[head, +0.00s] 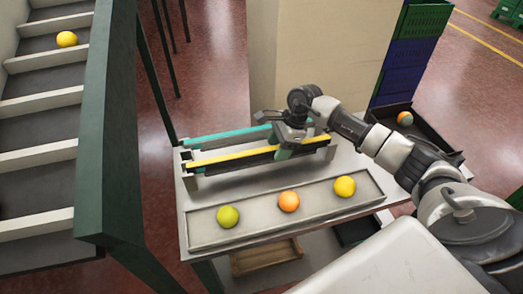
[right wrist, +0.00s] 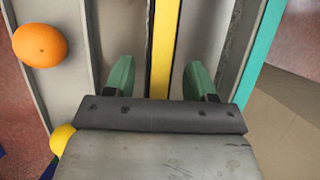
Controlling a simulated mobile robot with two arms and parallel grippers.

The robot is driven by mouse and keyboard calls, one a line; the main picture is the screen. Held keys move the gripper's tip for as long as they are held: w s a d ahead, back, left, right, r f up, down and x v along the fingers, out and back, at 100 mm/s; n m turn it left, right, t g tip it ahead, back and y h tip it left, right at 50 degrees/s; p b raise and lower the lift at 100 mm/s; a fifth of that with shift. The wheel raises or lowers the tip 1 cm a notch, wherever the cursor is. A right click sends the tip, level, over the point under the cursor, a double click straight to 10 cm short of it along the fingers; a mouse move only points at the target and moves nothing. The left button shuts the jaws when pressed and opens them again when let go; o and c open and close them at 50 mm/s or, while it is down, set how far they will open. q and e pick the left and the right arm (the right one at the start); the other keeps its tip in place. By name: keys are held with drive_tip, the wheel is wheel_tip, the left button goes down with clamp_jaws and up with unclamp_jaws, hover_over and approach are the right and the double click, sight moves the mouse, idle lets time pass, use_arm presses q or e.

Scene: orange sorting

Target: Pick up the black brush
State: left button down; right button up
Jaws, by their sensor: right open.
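A rack (head: 190,160) on the table holds a long yellow bar (head: 225,158) in front and a teal bar (head: 215,135) behind. A dark strip, possibly the black brush, shows along the yellow bar; I cannot tell it apart clearly. My right gripper (head: 284,145) is over the rack, at the right part of the yellow bar. In the right wrist view, its two green fingers (right wrist: 160,78) are apart, one on each side of the yellow bar (right wrist: 163,45), and no grip shows. The teal bar (right wrist: 262,45) lies outside the fingers. My left gripper is out of view.
A shallow grey tray (head: 258,210) in front of the rack holds a green fruit (head: 228,217), an orange (head: 289,201) and a yellow fruit (head: 345,186). A dark tray (head: 430,140) with a fruit stands at right. A slotted conveyor (head: 40,155) is at left.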

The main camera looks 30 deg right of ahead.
clamp_jaws()
idle(0.3)
